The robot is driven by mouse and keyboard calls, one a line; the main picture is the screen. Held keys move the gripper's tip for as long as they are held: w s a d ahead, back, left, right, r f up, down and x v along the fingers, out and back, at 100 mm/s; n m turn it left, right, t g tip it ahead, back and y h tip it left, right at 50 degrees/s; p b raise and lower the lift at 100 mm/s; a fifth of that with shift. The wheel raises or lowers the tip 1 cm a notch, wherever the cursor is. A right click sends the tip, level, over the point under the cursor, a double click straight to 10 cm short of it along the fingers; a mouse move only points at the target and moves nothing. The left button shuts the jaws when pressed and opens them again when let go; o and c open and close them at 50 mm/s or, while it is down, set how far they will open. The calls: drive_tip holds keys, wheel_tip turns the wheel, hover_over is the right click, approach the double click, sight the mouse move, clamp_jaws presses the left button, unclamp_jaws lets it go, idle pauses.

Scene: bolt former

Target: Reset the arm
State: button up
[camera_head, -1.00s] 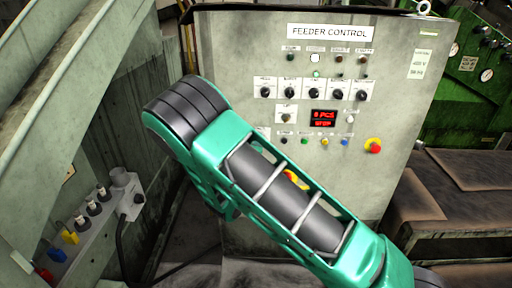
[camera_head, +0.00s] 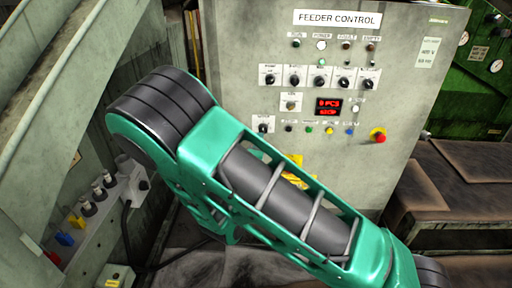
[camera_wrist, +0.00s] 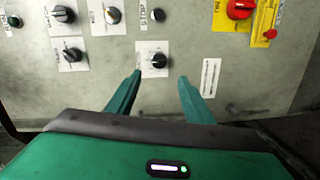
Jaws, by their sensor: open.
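My green arm crosses the middle of the head view and hides the lower part of the feeder control panel (camera_head: 420,100). In the wrist view, my gripper (camera_wrist: 160,85) points at a grey panel face. Its two green fingers are apart with nothing held between them. A black rotary knob (camera_wrist: 158,61) on a white plate shows between the fingertips. I cannot tell whether the fingers touch the panel. My gripper is hidden in the head view.
A red emergency button (camera_head: 378,136) sits at the panel's right. The wrist view shows a red knob on a yellow plate (camera_wrist: 235,18). A grey socket box (camera_head: 90,225) stands at the left. Brown padded benches (camera_head: 465,185) lie at the right, before green machinery (camera_head: 480,80).

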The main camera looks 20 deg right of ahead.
drive_tip(key=s+d+r+m+g+h, duration=0.1)
drive_tip(key=s+d+m+g+h, duration=0.15)
drive_tip(key=d, duration=0.45)
drive_tip(key=s+d+m+g+h, duration=0.1)
drive_tip(key=d+m+g, duration=0.25)
drive_tip(key=d, duration=0.45)
drive_tip(key=s+d+m+g+y, duration=0.2)
drive_tip(key=s+d+m+g, duration=0.65)
drive_tip(key=s+d, duration=0.55)
drive_tip(key=s+a+r+m+y, duration=0.2)
drive_tip(key=s+a+r+y, duration=0.1)
drive_tip(key=s, duration=0.8)
drive_tip(key=s+a+r+m+g+y, duration=0.1)
drive_tip(key=s+a+r+y, duration=0.3)
drive_tip(key=s, duration=0.7)
drive_tip(key=shift+s+a+m+y, duration=0.15)
drive_tip(key=shift+s+m+y, duration=0.25)
drive_tip(key=shift+y, duration=0.25)
drive_tip(key=shift+w, duration=0.1)
drive_tip(key=shift+w+f, duration=0.25)
drive_tip(key=shift+w, duration=0.25)
